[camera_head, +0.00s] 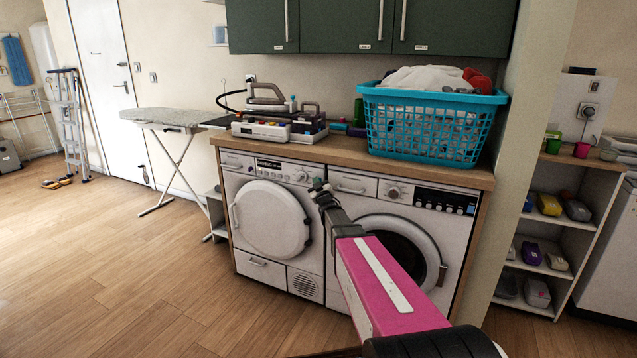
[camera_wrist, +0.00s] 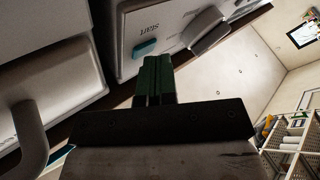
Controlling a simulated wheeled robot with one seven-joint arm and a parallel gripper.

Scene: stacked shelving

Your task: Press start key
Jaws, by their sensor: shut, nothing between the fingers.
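The start key is a small teal key (camera_wrist: 144,48) on a white panel in the wrist view, beside the printed word "start". A grey knob (camera_wrist: 205,28) is to its right. My gripper (camera_wrist: 157,60) is shut and empty, its dark green fingertips just below and right of the key in the picture. I cannot tell whether they touch it. In the head view my gripper (camera_head: 318,186) is at the right end of the left machine's (camera_head: 240,258) control panel. The key cannot be made out there.
The right machine (camera_head: 452,268) stands beside the left one, under a wooden worktop (camera_head: 340,151). A blue laundry basket (camera_head: 425,125) and a steam iron (camera_head: 268,97) stand on top. Green cabinets (camera_head: 340,25) hang above. The floor (camera_head: 120,260) in front is clear at left.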

